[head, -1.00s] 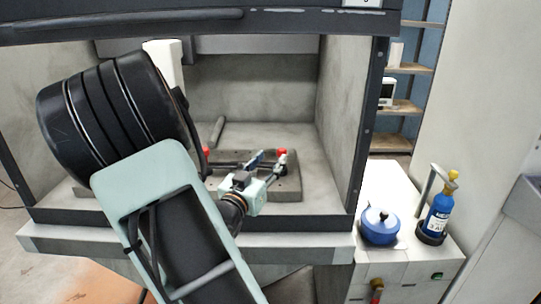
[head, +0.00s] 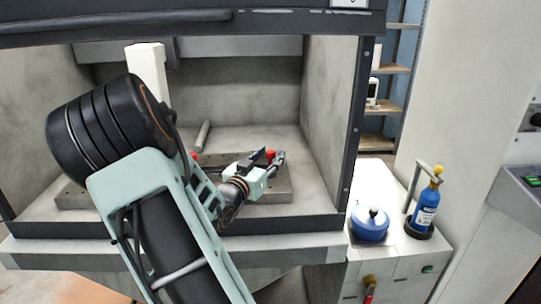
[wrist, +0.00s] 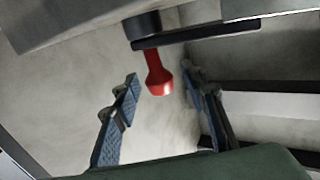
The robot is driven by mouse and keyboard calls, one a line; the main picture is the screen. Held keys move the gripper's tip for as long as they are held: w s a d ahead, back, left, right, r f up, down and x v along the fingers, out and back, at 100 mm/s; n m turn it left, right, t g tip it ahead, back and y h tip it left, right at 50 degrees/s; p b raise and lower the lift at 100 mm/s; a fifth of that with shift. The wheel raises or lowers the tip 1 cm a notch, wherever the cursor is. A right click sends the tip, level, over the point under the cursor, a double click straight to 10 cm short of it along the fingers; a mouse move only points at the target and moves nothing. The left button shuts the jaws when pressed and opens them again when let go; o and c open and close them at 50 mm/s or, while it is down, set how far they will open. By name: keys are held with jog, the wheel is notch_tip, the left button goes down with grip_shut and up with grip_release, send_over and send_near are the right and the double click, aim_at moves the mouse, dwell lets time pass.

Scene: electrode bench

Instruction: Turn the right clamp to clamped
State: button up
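The right clamp's red handle (head: 271,154) shows at the right of the grey fixture plate (head: 283,190) inside the hood. In the wrist view the red handle (wrist: 157,75) points down into the space between my fingers, below a dark bar (wrist: 195,32) that seems part of the clamp. My gripper (head: 269,160) is open, with one blue-padded finger on each side of the handle. It also shows in the wrist view (wrist: 163,112), with a gap on both sides of the handle; I see no contact. A second red knob (head: 194,155) shows to the left, partly hidden by my arm.
The hood's right wall (head: 328,120) stands to the right of my gripper. Outside, a blue pot (head: 370,226) and a blue bottle (head: 426,208) stand on the white side counter (head: 375,185).

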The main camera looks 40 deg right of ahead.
jog(key=shift+w+d, duration=0.15)
jog(key=shift+d, duration=0.25)
jog(key=shift+c, duration=0.5)
grip_shut()
